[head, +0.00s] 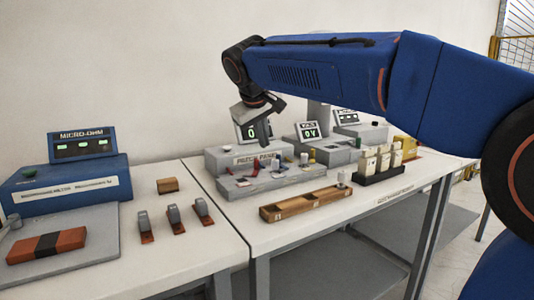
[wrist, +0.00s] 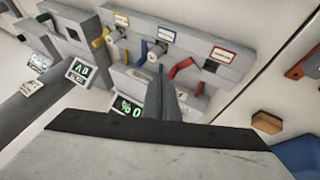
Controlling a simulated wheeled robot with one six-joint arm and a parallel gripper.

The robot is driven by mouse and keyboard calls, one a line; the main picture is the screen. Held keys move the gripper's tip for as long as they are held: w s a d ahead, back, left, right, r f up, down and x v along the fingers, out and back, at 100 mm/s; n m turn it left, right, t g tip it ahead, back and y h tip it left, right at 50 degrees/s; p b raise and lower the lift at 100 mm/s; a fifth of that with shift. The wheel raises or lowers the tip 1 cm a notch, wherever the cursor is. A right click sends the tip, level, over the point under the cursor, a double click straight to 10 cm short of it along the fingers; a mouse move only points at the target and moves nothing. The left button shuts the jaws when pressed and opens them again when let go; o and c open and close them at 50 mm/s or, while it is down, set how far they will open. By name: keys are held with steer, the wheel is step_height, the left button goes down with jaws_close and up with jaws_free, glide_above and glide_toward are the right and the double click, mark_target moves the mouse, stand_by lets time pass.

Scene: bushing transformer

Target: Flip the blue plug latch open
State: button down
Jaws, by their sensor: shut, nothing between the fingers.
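The blue plug latch (wrist: 144,50) is a small blue lever on the grey panel (wrist: 200,45) in the wrist view. It sits between a yellow lever (wrist: 101,38) and a red lever (wrist: 180,68), beside a grey round plug (wrist: 156,52). My gripper (wrist: 166,85) is shut and empty, its fingers pointing at the panel just below the blue latch and left of the red lever. In the head view my gripper (head: 265,143) is above the panel (head: 262,184), where the levers are small. I cannot tell whether the fingers touch anything.
Display boxes (wrist: 83,70) stand behind the panel. A wooden tray (head: 305,204) lies in front, and a black rack with several cream pieces (head: 380,172) stands to the right. The left table holds a blue micro-ohm meter (head: 65,185) and several small clamps (head: 173,215).

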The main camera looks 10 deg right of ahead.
steer(key=shift+w+a+r, duration=0.3)
steer(key=shift+w+a, duration=0.2)
steer(key=shift+w, duration=0.1)
steer(key=x, duration=0.9)
steer(key=shift+w+d+f, duration=0.15)
steer(key=shift+w+f, duration=0.05)
steer(key=shift+w+d+f, duration=0.2)
steer(key=shift+w+d, duration=0.35)
steer(key=shift+d, duration=0.35)
steer(key=shift+w+d, duration=0.25)
steer(key=shift+d, duration=0.2)
steer(key=shift+w+d, duration=0.25)
steer(key=shift+d, duration=0.2)
